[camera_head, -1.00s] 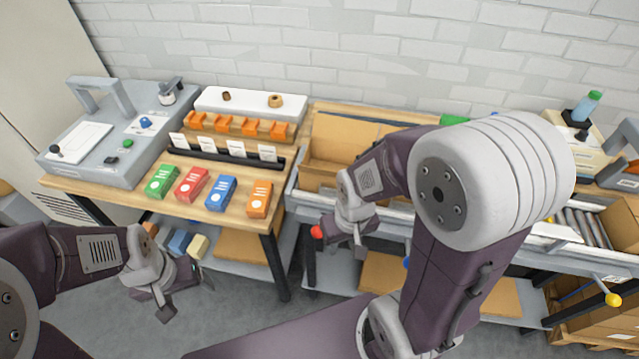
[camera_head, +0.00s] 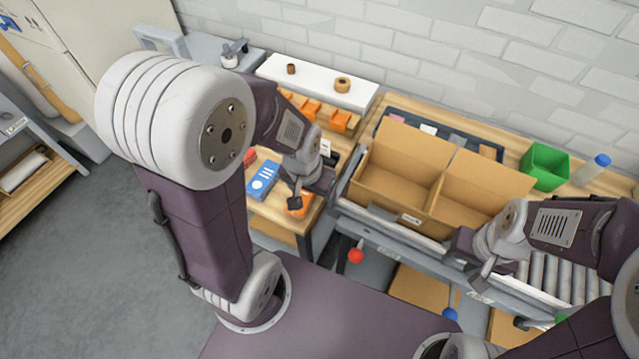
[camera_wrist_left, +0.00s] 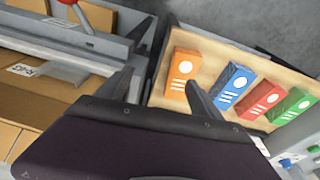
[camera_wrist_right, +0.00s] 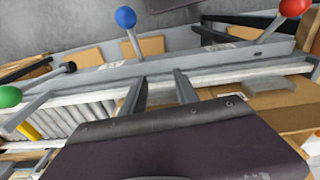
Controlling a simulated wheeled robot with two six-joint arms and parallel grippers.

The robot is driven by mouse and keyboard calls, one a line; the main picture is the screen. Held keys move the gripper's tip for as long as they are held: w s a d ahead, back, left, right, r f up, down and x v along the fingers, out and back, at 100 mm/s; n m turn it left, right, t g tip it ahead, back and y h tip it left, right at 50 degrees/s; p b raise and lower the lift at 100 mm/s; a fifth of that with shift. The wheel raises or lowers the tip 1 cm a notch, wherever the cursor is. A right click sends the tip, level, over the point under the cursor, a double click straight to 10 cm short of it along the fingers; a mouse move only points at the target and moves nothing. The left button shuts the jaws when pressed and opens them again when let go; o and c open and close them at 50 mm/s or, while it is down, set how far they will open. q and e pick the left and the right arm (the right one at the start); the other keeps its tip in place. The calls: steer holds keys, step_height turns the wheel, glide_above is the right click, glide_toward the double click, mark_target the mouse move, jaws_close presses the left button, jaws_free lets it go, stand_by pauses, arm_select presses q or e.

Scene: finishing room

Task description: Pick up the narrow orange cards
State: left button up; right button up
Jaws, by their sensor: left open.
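The orange card pack (camera_head: 300,204) lies on the wooden table at the right end of a row of packs. In the head view my left gripper partly hides it. In the left wrist view the orange pack (camera_wrist_left: 182,78) shows white markings. My left gripper (camera_head: 306,190) is open above it; in that wrist view one finger overlaps the pack's edge and the other finger is well to its left (camera_wrist_left: 158,84). No contact can be made out. My right gripper (camera_head: 478,268) is open and empty by the conveyor's front edge; its parted fingers show in the right wrist view (camera_wrist_right: 161,90).
The blue pack (camera_head: 262,179) is beside the orange one; red (camera_wrist_left: 264,100) and green (camera_wrist_left: 291,106) packs continue the row. An orange rack (camera_head: 320,113) stands behind. An open cardboard box (camera_head: 398,186) sits right of the table. A red knob (camera_head: 355,256) projects in front.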

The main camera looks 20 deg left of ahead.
arm_select(q)
steer(key=w+a+r+p, duration=0.1)
steer(key=w+r+p, duration=0.1)
steer(key=w+p, duration=0.15)
steer(key=g+p, duration=0.2)
steer(key=p, duration=1)
glide_toward(303, 193)
steer(key=shift+s+a+f, duration=0.1)
steer(key=shift+a+f, duration=0.05)
steer(key=shift+f, duration=0.1)
steer(key=shift+s+f, duration=0.15)
steer(key=shift+f, duration=0.25)
step_height(303, 193, down, 3)
steer(key=shift+f+p, duration=0.15)
steer(key=shift+p, duration=0.3)
steer(key=shift+f, duration=0.25)
steer(key=shift+f+p, duration=0.65)
steer(key=shift+f, duration=0.35)
steer(key=f, duration=0.3)
steer(key=shift+w+d, duration=0.2)
steer(key=shift+d, duration=0.05)
jaws_close()
arm_select(e)
step_height(303, 193, up, 18)
steer(key=s, duration=0.1)
steer(key=shift+a, duration=0.15)
